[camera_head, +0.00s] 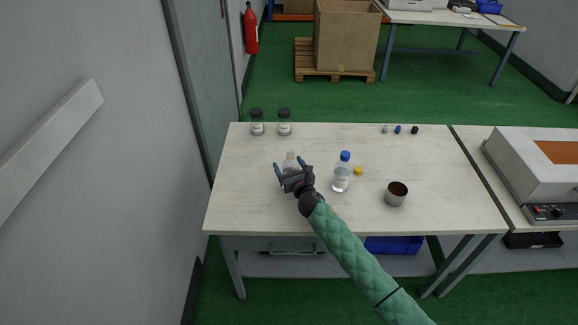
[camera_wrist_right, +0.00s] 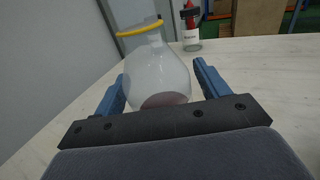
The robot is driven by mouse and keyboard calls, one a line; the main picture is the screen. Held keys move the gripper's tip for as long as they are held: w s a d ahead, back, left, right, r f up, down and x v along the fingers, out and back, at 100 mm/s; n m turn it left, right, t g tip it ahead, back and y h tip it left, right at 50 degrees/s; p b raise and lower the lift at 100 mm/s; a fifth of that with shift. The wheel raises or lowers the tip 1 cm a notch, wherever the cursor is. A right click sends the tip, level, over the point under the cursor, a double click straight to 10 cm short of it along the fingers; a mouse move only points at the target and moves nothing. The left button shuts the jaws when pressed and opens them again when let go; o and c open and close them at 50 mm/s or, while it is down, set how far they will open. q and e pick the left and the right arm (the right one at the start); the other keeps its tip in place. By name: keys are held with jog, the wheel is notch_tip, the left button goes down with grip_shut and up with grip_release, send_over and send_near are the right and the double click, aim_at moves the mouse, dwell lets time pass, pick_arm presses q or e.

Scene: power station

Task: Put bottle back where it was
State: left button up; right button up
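A clear bottle with a blue cap (camera_head: 342,174) stands upright on the table, right of my right gripper (camera_head: 293,166). A clear round-bodied flask with a narrow neck (camera_head: 290,158) stands just beyond and between the gripper's fingers. In the right wrist view the flask (camera_wrist_right: 157,75) shows some dark reddish content low down and a yellow ring at its neck. The blue fingers stand wide apart on either side of it, and I see no clear grip. The gripper partly hides the flask in the head view. My left gripper is not in view.
Two dark-lidded jars (camera_head: 257,122) (camera_head: 284,122) stand at the table's back left. A yellow cap (camera_head: 359,170) and a metal cup (camera_head: 397,194) lie right of the bottle. Several small items (camera_head: 398,129) sit at the back right. A grey machine (camera_head: 535,170) stands on the right table.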

jog(key=shift+r, duration=0.1)
jog(key=shift+s, duration=0.1)
jog(key=shift+v, duration=1.2)
jog(key=b+v, duration=0.2)
jog(key=v, duration=0.6)
jog(key=shift+s+d, duration=0.1)
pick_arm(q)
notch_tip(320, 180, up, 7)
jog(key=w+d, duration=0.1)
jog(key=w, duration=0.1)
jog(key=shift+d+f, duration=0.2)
pick_arm(e)
jog(key=shift+s+d, duration=0.25)
jog(key=shift+s, duration=0.35)
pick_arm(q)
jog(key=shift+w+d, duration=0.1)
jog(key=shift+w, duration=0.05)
